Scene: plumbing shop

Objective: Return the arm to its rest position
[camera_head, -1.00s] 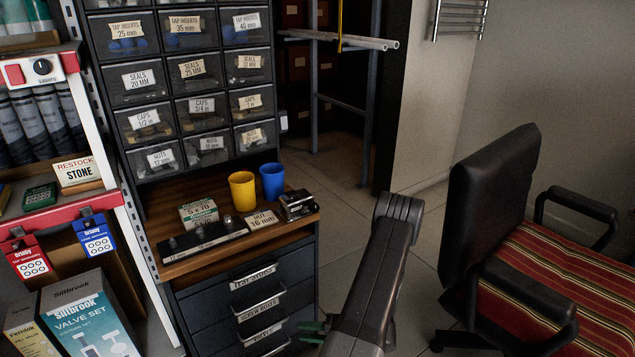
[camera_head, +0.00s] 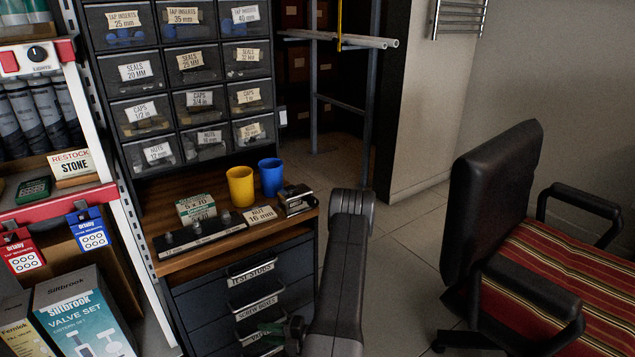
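My arm (camera_head: 345,265) rises from the bottom edge, bent at an elbow right of the drawer cabinet.
The drawer cabinet (camera_head: 245,285) carries a yellow cup (camera_head: 240,187), a blue cup (camera_head: 271,177) and small boxes on its wooden top. An office chair (camera_head: 495,205) stands right. A red-edged shelf (camera_head: 62,205) is left. Floor (camera_head: 405,260) between cabinet and chair is clear.

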